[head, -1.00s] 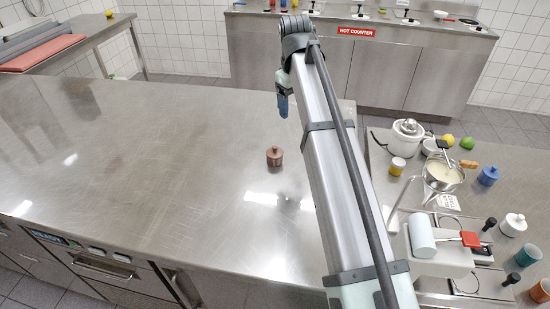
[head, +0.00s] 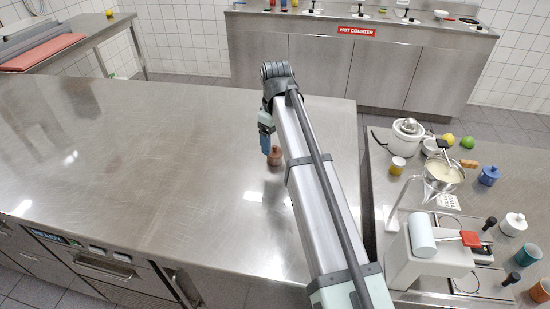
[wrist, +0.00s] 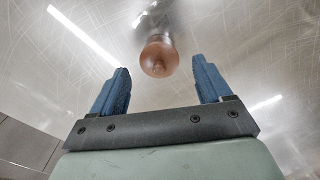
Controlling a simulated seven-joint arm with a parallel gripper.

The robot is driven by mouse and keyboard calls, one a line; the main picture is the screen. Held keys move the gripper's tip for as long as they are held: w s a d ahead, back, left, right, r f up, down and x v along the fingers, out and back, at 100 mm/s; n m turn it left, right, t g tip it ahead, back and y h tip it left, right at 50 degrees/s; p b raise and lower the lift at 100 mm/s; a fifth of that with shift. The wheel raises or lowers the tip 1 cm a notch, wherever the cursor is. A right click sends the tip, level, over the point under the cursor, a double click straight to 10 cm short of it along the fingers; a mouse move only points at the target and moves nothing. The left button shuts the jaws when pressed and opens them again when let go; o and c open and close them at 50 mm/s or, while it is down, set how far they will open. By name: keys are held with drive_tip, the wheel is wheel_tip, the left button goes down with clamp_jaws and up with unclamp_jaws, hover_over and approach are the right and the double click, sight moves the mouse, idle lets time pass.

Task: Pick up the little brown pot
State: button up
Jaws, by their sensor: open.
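The little brown pot (head: 275,158) stands upright on the steel counter (head: 150,180), partly hidden behind my gripper in the head view.
The counter around the pot is bare. To the right, a lower side counter holds a white cooker (head: 407,135), a yellow jar (head: 397,165), a saucepan (head: 443,174), a blue pot (head: 488,176) and a white lidded pot (head: 513,224). A hot counter (head: 350,62) stands at the back.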

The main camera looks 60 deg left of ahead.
sight(275, 146)
drive_tip(key=shift+a+f, duration=0.2)
drive_tip(key=shift+f, duration=2.4)
drive_tip(key=c, duration=1.4)
